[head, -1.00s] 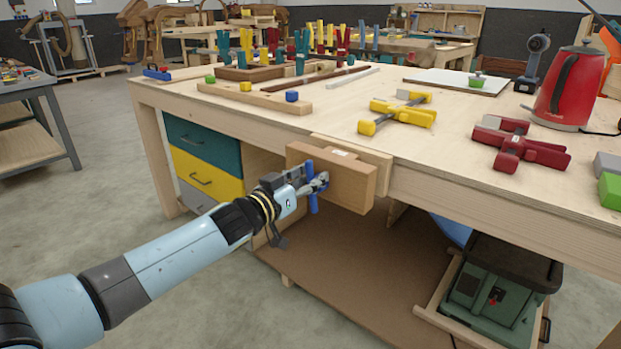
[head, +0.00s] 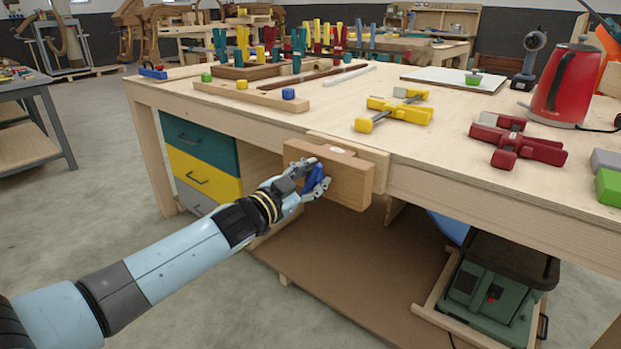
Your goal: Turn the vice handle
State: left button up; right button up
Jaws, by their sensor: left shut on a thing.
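The wooden vice (head: 350,187) is fixed to the front edge of the workbench (head: 270,121). Its blue handle (head: 315,182) sits at the front face of the wooden jaw, at the jaw's left part. My left gripper (head: 313,180) is shut on the blue handle, with its fingers around it and hiding part of it. The handle looks tilted, its top leaning to the right. My right gripper is not in view.
Yellow clamps (head: 395,112) and red clamps (head: 518,142) lie on the bench top, with a red kettle (head: 566,88) at the right. Drawers (head: 203,175) are left of the vice. A green machine (head: 495,290) stands on the lower shelf.

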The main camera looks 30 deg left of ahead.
pick_arm(q)
jog(key=shift+s+d+f+m, duration=0.25)
jog(key=shift+f+m, duration=0.25)
jog(key=shift+m, duration=0.5)
jog(key=o, duration=1.2)
jog(key=shift+d+r, duration=0.15)
jog(key=shift+w, duration=0.1)
jog(key=shift+r, duration=0.1)
jog(key=s, duration=0.8)
jog(key=s+a, duration=0.1)
jog(key=s, duration=0.3)
